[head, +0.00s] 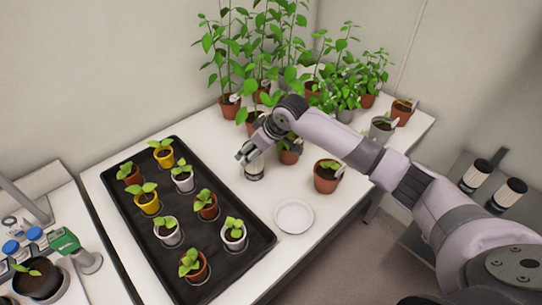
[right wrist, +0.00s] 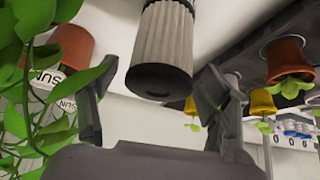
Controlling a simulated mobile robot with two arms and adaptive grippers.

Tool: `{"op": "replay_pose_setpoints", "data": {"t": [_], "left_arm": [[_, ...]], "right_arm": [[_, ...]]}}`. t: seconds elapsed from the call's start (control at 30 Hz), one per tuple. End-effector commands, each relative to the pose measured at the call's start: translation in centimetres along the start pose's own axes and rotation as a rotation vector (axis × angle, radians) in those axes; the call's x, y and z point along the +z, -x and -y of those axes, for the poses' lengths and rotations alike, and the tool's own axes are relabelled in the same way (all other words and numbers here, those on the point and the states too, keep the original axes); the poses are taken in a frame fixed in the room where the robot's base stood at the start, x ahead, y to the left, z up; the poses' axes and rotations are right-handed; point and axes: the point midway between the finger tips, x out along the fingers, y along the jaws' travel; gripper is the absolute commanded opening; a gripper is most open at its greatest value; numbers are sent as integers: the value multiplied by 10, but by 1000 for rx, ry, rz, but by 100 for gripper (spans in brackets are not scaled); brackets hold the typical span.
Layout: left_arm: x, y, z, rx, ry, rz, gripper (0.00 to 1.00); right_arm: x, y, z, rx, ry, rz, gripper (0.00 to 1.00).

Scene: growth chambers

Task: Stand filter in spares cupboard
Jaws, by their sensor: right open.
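A pleated pale filter (head: 254,170) with dark end caps stands on the white table, just right of the black tray. My right gripper (head: 247,154) is open right at it and partly covers it. In the right wrist view the filter (right wrist: 163,45) shows large, beyond and between the spread fingers (right wrist: 155,98), with its black end cap facing the camera; I see no finger closed on it. Two similar filters, one (head: 476,176) and another (head: 508,194), stand upright on a grey unit (head: 457,168) at the right edge, perhaps the spares cupboard. My left gripper is out of view.
The black tray (head: 143,232) holds several potted seedlings. A white saucer (head: 294,216) and a terracotta pot (head: 326,180) stand near my right arm. Tall potted plants (head: 265,50) crowd the table's back. A green-topped device (head: 64,240) and blue-lidded jars (head: 12,247) are at left.

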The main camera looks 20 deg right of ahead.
Motion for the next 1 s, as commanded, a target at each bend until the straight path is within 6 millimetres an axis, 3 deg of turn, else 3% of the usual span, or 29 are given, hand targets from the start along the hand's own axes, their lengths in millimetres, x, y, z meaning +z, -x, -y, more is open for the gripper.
{"op": "replay_pose_setpoints", "data": {"t": [0.13,0.63,0.87,1.0], "left_arm": [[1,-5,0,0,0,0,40],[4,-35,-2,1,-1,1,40],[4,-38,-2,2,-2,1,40],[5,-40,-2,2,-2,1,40]], "right_arm": [[1,24,-1,3,2,-2,72],[87,75,-1,3,1,4,72],[101,86,-1,3,4,0,76],[101,78,-5,52,107,-32,76]]}}
